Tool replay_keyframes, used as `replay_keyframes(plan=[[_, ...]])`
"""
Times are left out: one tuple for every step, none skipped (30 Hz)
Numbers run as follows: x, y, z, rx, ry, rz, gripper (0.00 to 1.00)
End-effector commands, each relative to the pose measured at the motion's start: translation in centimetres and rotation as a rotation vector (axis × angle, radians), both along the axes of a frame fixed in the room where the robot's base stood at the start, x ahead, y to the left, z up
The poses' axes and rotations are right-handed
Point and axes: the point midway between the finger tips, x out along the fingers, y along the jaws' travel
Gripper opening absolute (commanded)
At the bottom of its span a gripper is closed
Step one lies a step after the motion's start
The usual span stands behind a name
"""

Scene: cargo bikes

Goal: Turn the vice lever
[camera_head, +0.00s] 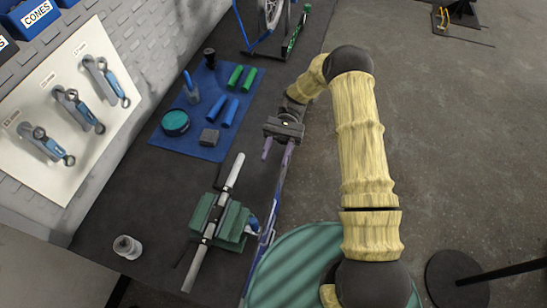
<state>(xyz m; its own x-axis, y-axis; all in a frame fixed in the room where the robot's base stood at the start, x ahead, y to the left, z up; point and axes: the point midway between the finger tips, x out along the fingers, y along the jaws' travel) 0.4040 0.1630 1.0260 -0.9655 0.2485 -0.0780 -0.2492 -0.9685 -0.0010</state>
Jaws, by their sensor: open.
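The green bench vice (232,222) stands near the front edge of the dark workbench, in the lower middle of the head view. Its jaws hold a long silver tube (231,171) with dark bands. A small blue and white part (253,226) shows at the vice's right end, by the bench edge; I cannot tell clearly whether it is the lever. My gripper (276,153) is open and empty above the bench's front edge, beyond the vice in the picture and apart from it. Its fingers point down the picture toward the vice.
A blue mat (208,140) with green and blue grips, a teal tin (175,122) and small tools lies beyond the vice. Wrenches hang on a white wall board (70,110). The floor at right is mostly open; a black stand (458,280) is there.

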Motion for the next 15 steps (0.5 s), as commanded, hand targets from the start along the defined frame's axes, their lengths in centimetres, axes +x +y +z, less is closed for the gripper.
replay_keyframes(plan=[[0.12,-0.19,0.00,0.000,-0.001,-0.004,0.40],[0.16,-0.27,0.01,-0.001,-0.001,-0.005,0.40],[0.19,-0.35,0.02,-0.001,-0.001,-0.007,0.40],[0.21,-0.39,0.02,-0.001,-0.001,-0.009,0.40],[0.22,-0.43,0.02,0.000,-0.001,-0.010,0.40],[0.24,-0.47,0.02,0.000,-0.001,-0.011,0.40],[0.25,-0.52,0.02,0.000,-0.001,-0.012,0.40],[0.27,-0.55,0.02,0.000,-0.001,-0.013,0.38],[0.29,-0.61,0.03,0.000,-0.002,-0.014,0.30],[0.29,-0.66,0.06,-0.001,-0.004,-0.015,0.25],[0.28,-0.71,0.12,-0.002,-0.009,-0.016,0.19],[0.27,-0.79,0.23,-0.005,-0.021,-0.017,0.11],[0.24,-0.86,0.31,-0.009,-0.035,-0.018,0.05],[0.18,-0.95,0.42,-0.014,-0.050,-0.018,0.00],[0.08,-1.11,0.64,-0.021,-0.081,-0.018,0.00]])
